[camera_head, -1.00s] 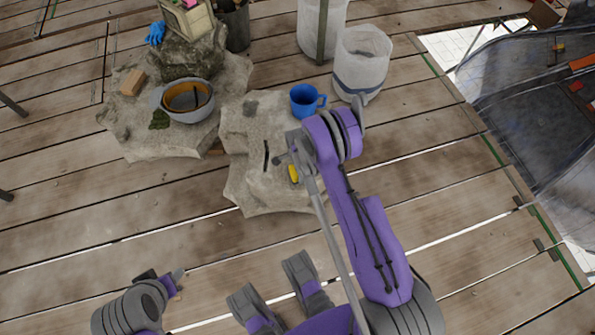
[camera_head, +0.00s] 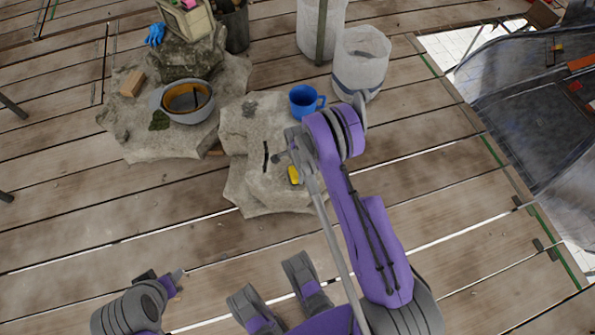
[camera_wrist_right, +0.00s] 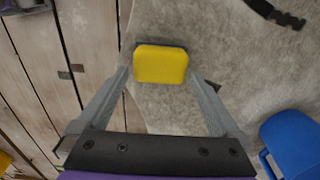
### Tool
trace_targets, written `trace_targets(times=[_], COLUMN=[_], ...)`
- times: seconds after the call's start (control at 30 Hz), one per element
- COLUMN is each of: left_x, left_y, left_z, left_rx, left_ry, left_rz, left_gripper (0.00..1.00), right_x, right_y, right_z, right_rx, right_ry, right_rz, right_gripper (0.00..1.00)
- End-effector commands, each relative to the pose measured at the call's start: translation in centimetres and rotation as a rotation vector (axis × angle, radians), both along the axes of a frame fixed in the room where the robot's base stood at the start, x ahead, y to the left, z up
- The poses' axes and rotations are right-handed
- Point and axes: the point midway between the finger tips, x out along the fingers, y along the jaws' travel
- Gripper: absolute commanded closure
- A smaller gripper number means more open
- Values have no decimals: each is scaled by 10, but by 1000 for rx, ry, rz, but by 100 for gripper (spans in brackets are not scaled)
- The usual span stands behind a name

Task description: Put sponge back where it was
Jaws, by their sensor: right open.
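The yellow sponge (camera_head: 293,176) lies on the near part of the pale stone slab (camera_head: 246,190), beside my right wrist. In the right wrist view the sponge (camera_wrist_right: 160,62) sits between the spread fingertips of my right gripper (camera_wrist_right: 160,76). The gripper is open; I cannot tell whether either finger touches the sponge. In the head view my right arm hides most of that gripper.
A blue mug (camera_head: 304,101) stands on the slab behind my right wrist. A grey bowl (camera_head: 205,113) and a wooden block (camera_head: 132,83) rest on the rock at the left. A whitish bucket (camera_head: 361,61) stands behind. The plank floor in front is clear.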

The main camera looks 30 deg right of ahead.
Motion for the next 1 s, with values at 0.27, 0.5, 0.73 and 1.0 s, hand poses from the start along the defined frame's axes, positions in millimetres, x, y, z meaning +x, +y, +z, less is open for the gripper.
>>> trace_targets(times=[0.27,0.5,0.73,1.0], left_x=[-1,-1,-1,-1], left_y=[0,0,0,0], left_z=[14,19,19,19], left_rx=[0,0,0,0], left_ry=[-5,-7,-7,-7], left_rz=[0,0,0,0], left_gripper=[50,50,50,50], right_x=[0,0,-4,-44], right_y=[0,0,13,50], right_z=[64,92,142,256], right_rx=[0,0,-9,-61], right_ry=[0,0,-33,-129], right_rz=[0,1,152,626], right_gripper=[0,0,0,0])
